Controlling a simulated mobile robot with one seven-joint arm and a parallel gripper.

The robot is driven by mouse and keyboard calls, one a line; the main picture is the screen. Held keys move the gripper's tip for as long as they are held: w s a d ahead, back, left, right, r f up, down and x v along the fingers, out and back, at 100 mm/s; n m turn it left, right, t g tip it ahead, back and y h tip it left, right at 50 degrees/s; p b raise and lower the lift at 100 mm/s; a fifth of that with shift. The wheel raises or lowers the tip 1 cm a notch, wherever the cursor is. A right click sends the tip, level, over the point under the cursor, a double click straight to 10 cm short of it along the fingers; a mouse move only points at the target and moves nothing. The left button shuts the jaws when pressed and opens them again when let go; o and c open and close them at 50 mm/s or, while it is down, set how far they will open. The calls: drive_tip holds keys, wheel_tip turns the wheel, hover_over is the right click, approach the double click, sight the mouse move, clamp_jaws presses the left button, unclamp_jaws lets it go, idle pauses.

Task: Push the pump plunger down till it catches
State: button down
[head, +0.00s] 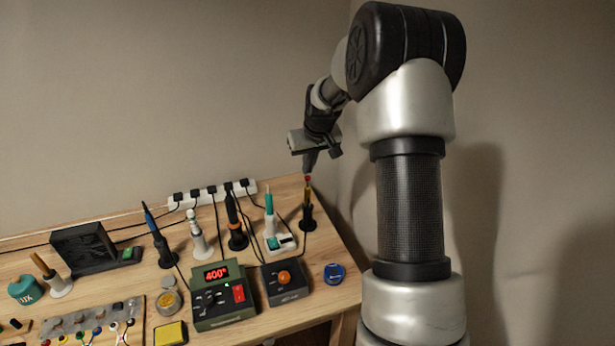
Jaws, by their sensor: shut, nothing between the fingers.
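What looks like the pump (307,197) stands upright in a dark holder at the right rear of the bench, in the head view. It has a slim yellowish body and a small red top (307,178), which I take to be the plunger's end. My gripper (309,169) is shut and empty and points down. Its fingertips are right above the red top in the picture. I cannot tell whether they touch it. How far the plunger sticks out is too small to read.
A teal-handled tool (269,208) and a black-orange iron (235,225) stand left of the pump, with a white power strip (212,195) behind. A station reading 400 (225,296) and a box with an orange knob (285,281) are in front. The blue round tin (333,274) sits near the right edge.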

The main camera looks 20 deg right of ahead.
sight(308, 177)
drive_tip(key=shift+f, duration=0.15)
drive_tip(key=shift+f+b, duration=1.2)
drive_tip(key=shift+f, duration=0.35)
drive_tip(key=shift+r, duration=0.1)
drive_tip(key=shift+r+p, duration=2.5)
drive_tip(key=shift+r, duration=1.5)
